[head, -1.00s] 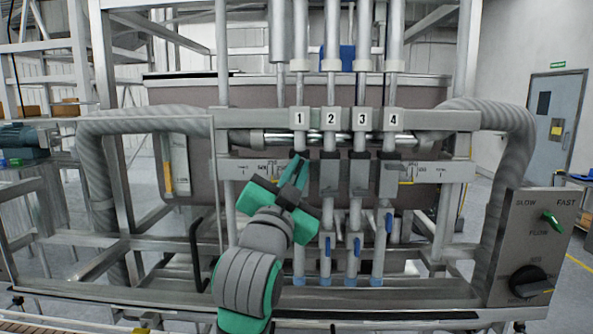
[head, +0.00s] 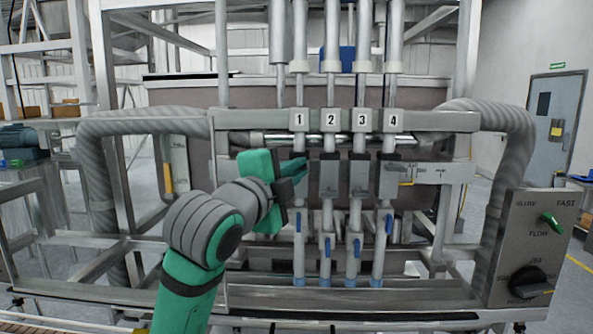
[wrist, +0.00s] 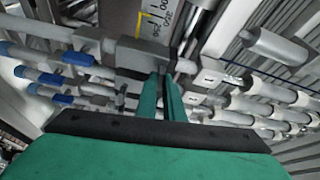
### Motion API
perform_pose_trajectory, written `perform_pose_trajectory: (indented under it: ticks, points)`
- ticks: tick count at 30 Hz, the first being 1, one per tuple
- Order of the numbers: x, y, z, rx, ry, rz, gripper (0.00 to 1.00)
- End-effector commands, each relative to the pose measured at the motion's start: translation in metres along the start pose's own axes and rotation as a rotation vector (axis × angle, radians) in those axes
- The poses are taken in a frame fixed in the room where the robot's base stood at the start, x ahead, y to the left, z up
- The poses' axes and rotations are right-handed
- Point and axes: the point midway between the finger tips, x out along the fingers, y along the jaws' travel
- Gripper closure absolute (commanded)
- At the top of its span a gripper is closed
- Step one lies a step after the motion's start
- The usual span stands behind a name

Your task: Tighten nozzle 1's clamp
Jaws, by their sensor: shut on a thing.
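The nozzle 1 (head: 299,222) tube hangs below the plate numbered 1 (head: 299,119), leftmost of the row. My gripper (head: 297,166) comes from the left, its green fingers at the height of nozzle 1's clamp. The gripper hides most of that clamp in the head view. In the wrist view my gripper (wrist: 165,82) has its fingers close together, shut on the clamp beside a grey block (wrist: 128,54). The gripped part itself is mostly covered by the fingers.
The clamps of nozzle 2 (head: 329,178), nozzle 3 (head: 359,178) and nozzle 4 (head: 390,179) stand close to the right. A grey hose (head: 95,180) curves at the left. A control panel (head: 530,245) with a green switch stands at the right.

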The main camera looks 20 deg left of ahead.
Motion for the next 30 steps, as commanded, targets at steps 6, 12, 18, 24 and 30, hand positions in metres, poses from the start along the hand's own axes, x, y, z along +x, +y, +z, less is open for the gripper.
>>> perform_pose_trajectory:
  ticks: [6, 12, 18, 24, 30]
  points:
    - [-0.0004, 0.0015, 0.0003, 0.093, -0.001, 0.044, 1.0]
    - [0.0, 0.0016, -0.0006, 0.133, 0.001, 0.062, 1.0]
    - [0.0004, 0.0017, -0.001, 0.145, 0.002, 0.066, 1.0]
    - [0.0007, 0.0017, -0.0011, 0.145, 0.002, 0.066, 1.0]
    - [0.0008, 0.0012, -0.0013, 0.145, 0.002, 0.064, 0.73]
